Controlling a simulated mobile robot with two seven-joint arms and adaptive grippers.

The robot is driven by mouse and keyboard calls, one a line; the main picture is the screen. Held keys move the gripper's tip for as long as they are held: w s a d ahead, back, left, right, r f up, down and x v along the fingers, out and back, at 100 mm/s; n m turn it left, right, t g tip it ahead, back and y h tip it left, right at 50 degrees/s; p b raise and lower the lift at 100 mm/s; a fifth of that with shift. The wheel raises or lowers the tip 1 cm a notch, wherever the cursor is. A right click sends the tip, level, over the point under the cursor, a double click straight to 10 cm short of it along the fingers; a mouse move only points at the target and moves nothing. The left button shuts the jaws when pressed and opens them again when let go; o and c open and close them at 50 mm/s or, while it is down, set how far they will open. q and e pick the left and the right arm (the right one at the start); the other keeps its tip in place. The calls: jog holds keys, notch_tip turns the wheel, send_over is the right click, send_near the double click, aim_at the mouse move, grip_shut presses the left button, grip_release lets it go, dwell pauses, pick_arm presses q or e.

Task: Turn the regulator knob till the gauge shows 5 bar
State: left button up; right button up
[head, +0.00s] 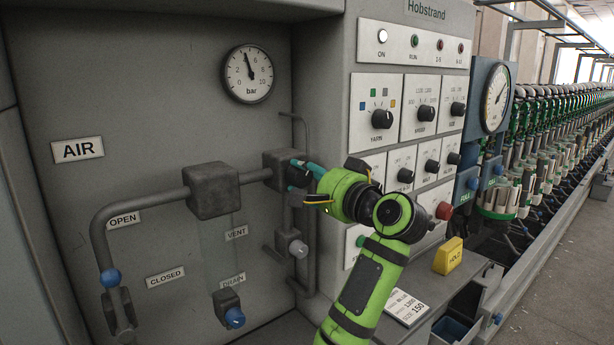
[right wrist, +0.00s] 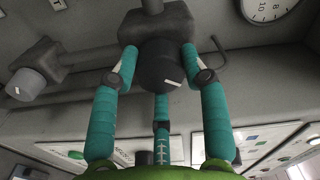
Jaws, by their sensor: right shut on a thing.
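The dark round regulator knob (head: 297,177) sits on the front of a grey regulator block (head: 283,160) on the air pipe. My right gripper (head: 303,181) is shut on the knob, partly hiding it in the head view. In the right wrist view the teal fingers stand around the knob (right wrist: 160,68), and its white mark points to the lower right. The round white pressure gauge (head: 249,74), marked bar, hangs above on the panel. Its needle points up and slightly left, close to the 4 and left of the 6. My left gripper is not in view.
A vertical pipe with a grey knob (head: 298,249) runs below the regulator. The panel below the gauge is open.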

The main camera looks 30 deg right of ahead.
jog(key=shift+a+f, duration=0.15)
jog(key=shift+f, duration=0.15)
jog(key=o, duration=1.1)
jog(key=shift+c, duration=0.2)
jog(key=shift+o, duration=0.4)
jog(key=shift+w+a+r, duration=0.1)
jog(key=shift+r, duration=0.05)
jog(key=shift+s, duration=0.2)
jog(key=s+d, duration=0.1)
jog(key=s, duration=1)
jog(key=shift+s, duration=0.3)
